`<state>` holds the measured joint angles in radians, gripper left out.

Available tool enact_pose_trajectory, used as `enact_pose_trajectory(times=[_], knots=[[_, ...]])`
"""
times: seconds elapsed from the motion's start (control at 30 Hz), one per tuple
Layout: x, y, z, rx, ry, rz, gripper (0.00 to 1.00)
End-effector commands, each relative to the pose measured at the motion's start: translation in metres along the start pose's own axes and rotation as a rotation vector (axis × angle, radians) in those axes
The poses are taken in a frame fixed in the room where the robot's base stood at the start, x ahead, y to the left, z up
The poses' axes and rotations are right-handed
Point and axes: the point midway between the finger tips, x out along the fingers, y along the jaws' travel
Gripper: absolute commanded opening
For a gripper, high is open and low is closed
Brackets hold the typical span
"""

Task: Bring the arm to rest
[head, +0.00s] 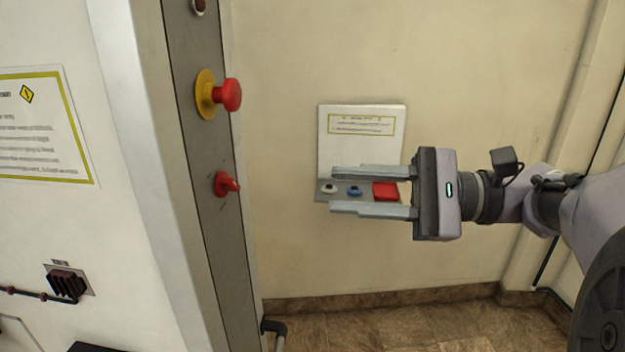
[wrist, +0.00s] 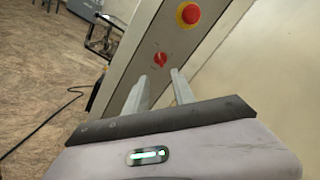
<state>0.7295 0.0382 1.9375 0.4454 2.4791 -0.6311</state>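My gripper (head: 362,190) is in the middle right of the head view, with my arm reaching in from the right edge. Its two grey fingers point left and are parted, with a gap between them and nothing held. In the wrist view the fingers (wrist: 158,88) point up the picture toward a grey post with a red knob. In the head view they lie across a small panel on the wall, and the panel's buttons show between them.
A grey post (head: 208,140) at left carries a red mushroom button on a yellow collar (head: 228,95) and a red rotary knob (head: 227,185). The wall panel has a white, a blue and a red square button (head: 385,191) below a notice (head: 360,140). Floor shows below.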

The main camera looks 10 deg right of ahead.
Motion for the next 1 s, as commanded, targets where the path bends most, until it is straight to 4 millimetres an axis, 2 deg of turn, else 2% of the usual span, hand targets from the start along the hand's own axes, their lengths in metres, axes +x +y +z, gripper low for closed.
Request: enact_pose_trajectory(times=[0.1,0.23,0.67,0.73,0.77,0.87,0.9,0.93,1.0], knots=[[-0.023,-0.001,0.000,0.001,0.001,-0.001,0.31],[-0.035,-0.001,0.000,0.000,0.000,-0.001,0.31],[-0.036,0.000,0.000,0.000,0.000,0.002,0.31],[-0.028,0.010,0.001,-0.003,0.008,0.038,0.31],[-0.020,0.020,0.000,-0.006,0.019,0.076,0.31],[0.018,0.089,-0.002,-0.048,0.105,0.325,0.31],[0.030,0.129,-0.006,-0.088,0.165,0.462,0.31],[0.036,0.161,-0.010,-0.129,0.217,0.568,0.31],[0.033,0.229,-0.028,-0.284,0.373,0.809,0.31]])
